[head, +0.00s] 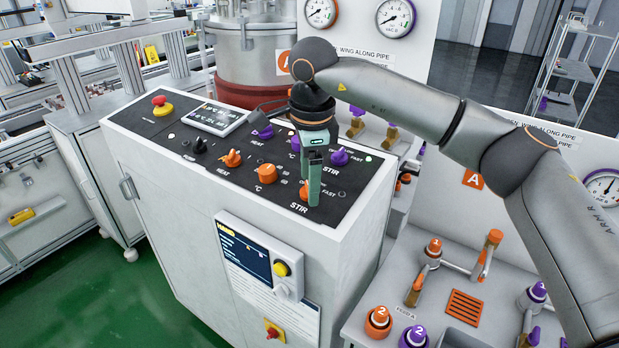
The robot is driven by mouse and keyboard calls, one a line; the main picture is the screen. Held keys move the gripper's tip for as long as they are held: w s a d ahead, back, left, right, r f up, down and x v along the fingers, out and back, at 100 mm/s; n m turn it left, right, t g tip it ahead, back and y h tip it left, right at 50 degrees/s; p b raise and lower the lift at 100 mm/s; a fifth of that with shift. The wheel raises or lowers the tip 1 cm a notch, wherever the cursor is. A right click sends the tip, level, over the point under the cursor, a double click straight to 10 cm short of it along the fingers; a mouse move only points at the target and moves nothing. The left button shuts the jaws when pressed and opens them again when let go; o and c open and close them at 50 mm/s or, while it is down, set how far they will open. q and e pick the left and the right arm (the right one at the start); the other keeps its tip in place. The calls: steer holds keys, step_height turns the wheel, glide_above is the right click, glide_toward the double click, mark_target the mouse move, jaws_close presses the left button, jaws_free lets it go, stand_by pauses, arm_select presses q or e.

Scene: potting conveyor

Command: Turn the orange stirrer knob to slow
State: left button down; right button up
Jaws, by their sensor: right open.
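The orange stirrer knob (303,190) sits at the right front of the control panel (215,176), above the "STIR" label. My right gripper (313,195) points down over this spot, and its green fingers cover part of the knob. The gripper is open. I cannot tell whether its fingers touch the knob or stand around it. The knob's pointer is hidden, so its setting cannot be read. My left gripper is not in view.
An orange °C knob (267,174) and an orange heat knob (232,158) sit to the left on the panel. A purple knob (339,157) is close behind my right gripper. A red emergency button (159,101) and a display (215,118) are farther left.

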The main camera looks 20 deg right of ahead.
steer(key=shift+f, duration=0.2)
jaws_close()
stand_by(0.6)
